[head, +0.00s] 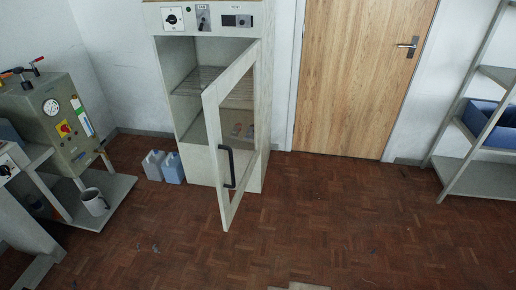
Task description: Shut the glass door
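The glass door (211,143) is a pale frame with a clear pane, hinged on the right side of a tall white cabinet (265,100). It stands wide open, swung out toward me into the room. A dark vertical handle (227,166) is on its free edge, at the left in the picture. Through the opening and the pane, wire shelves (198,80) show inside the cabinet. Neither of my grippers is in the head view.
Two jerrycans (172,169) stand on the floor left of the cabinet. A shelf rack (470,175) with a blue bin (490,128) is at the right. The brown floor (340,215) before the cabinet is clear.

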